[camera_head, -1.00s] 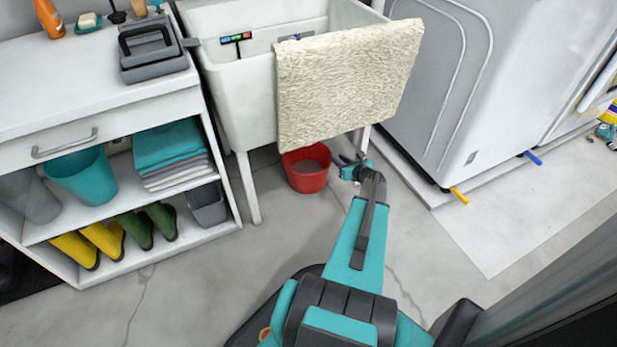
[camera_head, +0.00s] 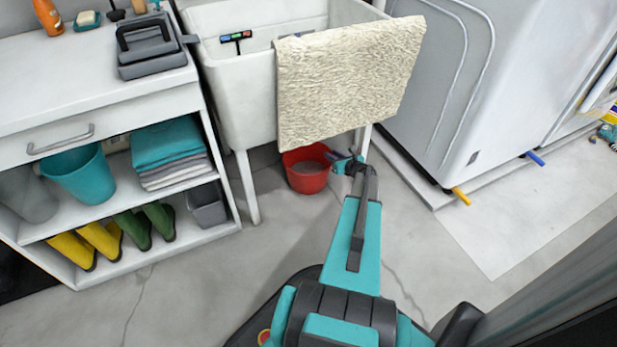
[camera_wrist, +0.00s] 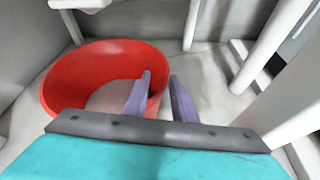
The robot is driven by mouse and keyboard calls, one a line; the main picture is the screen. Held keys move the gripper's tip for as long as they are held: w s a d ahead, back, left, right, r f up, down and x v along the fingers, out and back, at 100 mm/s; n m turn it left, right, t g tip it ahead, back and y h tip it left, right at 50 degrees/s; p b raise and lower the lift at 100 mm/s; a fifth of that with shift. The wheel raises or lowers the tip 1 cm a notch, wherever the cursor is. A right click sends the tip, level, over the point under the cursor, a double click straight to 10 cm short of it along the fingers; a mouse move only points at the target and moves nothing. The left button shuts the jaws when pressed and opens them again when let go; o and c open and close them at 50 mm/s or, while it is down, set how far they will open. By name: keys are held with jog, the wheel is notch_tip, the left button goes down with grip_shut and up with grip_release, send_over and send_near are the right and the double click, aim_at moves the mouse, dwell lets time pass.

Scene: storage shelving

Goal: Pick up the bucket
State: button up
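A red bucket (camera_head: 306,172) stands upright on the floor under the sink, partly below the hanging towel. In the wrist view the bucket (camera_wrist: 70,78) shows its open top and pale inside bottom. My gripper (camera_head: 341,158) is at the bucket's right rim in the head view. In the wrist view my gripper (camera_wrist: 160,88) is open, with one purple finger over the bucket's opening and the other outside its right wall. The rim lies between the two fingers. I cannot tell whether either finger touches the wall. A teal bucket (camera_head: 82,176) sits on the shelf at left.
The white sink (camera_head: 238,85) stands over the bucket on legs, with a cream towel (camera_head: 345,80) over its front edge. A sink leg (camera_head: 249,190) is left of the bucket. A white machine (camera_head: 480,80) stands at right. The floor in front is clear.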

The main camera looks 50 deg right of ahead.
jog(key=b+x, duration=0.2)
jog(key=x, duration=0.1)
jog(key=shift+w+d+f, duration=0.25)
jog(key=shift+w, duration=0.05)
jog(key=shift+w+d, duration=0.1)
jog(key=shift+w, duration=0.3)
grip_shut()
jog(key=shift+f, duration=0.15)
dwell(1.1)
